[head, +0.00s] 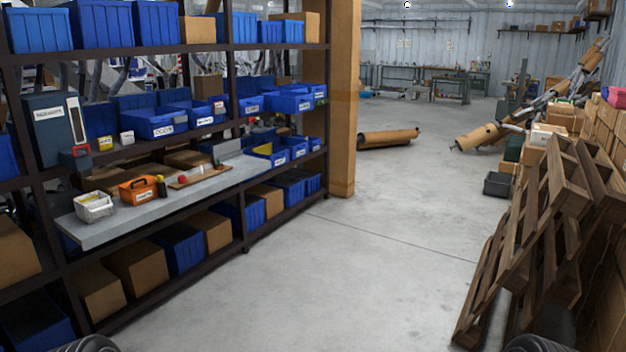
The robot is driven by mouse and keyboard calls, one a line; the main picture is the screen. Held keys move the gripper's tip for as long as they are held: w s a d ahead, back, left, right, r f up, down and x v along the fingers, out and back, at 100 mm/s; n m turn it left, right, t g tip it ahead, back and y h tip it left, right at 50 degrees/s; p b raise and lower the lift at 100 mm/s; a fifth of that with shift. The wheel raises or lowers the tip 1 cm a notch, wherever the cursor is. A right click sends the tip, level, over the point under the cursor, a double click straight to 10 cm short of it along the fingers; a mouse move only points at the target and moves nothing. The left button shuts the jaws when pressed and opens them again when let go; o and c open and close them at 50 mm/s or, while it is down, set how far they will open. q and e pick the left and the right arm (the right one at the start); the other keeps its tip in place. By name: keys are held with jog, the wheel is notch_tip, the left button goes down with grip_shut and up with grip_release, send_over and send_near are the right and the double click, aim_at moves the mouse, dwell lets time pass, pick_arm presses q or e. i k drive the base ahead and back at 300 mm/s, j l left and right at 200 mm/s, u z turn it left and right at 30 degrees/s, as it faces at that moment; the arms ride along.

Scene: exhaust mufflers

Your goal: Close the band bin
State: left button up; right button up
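I cannot tell which container is the band bin, as the labels are too small to read. An orange labelled box (138,190) with a raised part on top sits on the shelf's grey work surface (180,200) at left. Open blue labelled bins (154,124) stand on the shelf level above it, and more blue bins (268,155) stand at the right end of the work surface. A grey-blue labelled case (54,128) stands at the shelf's left end. Neither of my grippers is in view.
The dark-framed shelf (246,246) fills the left side. Wooden pallets (520,230) lean at right near stacked cartons. Clear concrete floor (350,270) runs between them. A brown cylinder (388,138) lies farther back by a tan pillar (343,100).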

aim_at(292, 103)
jog(key=i+z, duration=0.1)
jog(key=i, duration=3.25)
jog(key=i+l+u, duration=0.1)
jog(key=i, duration=0.65)
jog(key=i+l, duration=0.1)
jog(key=i, duration=0.6)
jog(key=i+l+u, duration=0.1)
jog(key=i+u, duration=0.3)
jog(key=i+l+u, duration=0.35)
jog(key=i, duration=0.2)
jog(key=i+l+u, duration=0.4)
